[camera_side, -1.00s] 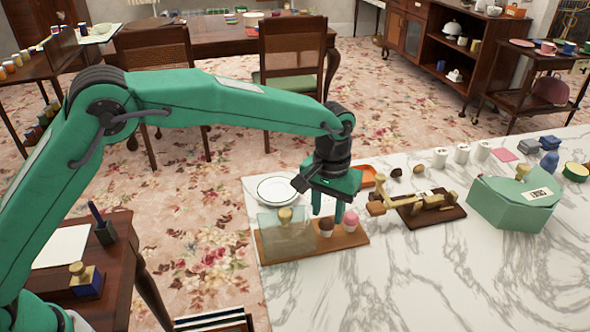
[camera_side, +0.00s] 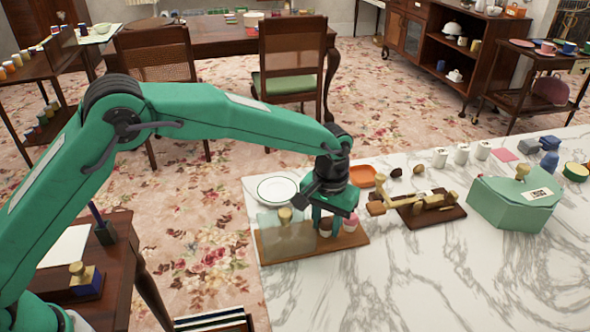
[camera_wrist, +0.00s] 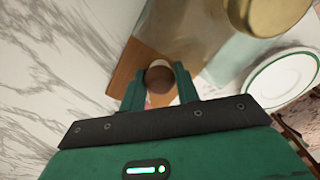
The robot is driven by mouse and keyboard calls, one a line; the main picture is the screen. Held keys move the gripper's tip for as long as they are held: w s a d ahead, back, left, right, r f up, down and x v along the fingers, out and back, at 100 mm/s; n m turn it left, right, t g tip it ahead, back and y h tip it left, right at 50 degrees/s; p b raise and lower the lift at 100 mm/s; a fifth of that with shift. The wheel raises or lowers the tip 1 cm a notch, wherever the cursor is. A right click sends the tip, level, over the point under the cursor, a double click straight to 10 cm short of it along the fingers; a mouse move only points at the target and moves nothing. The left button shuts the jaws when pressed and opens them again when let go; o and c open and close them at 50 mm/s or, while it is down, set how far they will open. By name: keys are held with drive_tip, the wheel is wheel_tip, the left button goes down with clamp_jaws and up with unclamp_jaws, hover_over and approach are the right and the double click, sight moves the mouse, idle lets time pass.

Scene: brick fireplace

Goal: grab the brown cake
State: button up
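The brown cake (camera_side: 325,228) stands on a wooden board (camera_side: 278,258) on the marble counter, partly hidden by my fingers. It also shows in the wrist view (camera_wrist: 159,77) as a round brown top. A pink-topped cake (camera_side: 351,223) stands right of it, partly behind my gripper. My gripper (camera_side: 327,222) points down at the brown cake. In the wrist view my gripper's two fingers (camera_wrist: 160,80) are apart, with the brown cake showing between their tips. I cannot tell whether they touch it.
A clear cover (camera_side: 285,238) with a brass knob stands on the board, close left of my gripper. A white plate (camera_side: 277,190) and an orange dish (camera_side: 362,176) lie behind. A wooden tool on a dark board (camera_side: 450,213) is to the right. The front counter is clear.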

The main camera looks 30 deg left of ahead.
sight(327, 220)
drive_tip(key=shift+c, duration=1.2)
drive_tip(key=shift+r, duration=0.1)
drive_tip(key=shift+r, duration=0.45)
wheel_tip(327, 220, up, 3)
drive_tip(key=shift+r, duration=0.15)
drive_tip(key=s+d+r, duration=0.5)
drive_tip(key=s+r, duration=0.1)
drive_tip(key=s, duration=0.4)
drive_tip(key=shift+d+r, duration=0.3)
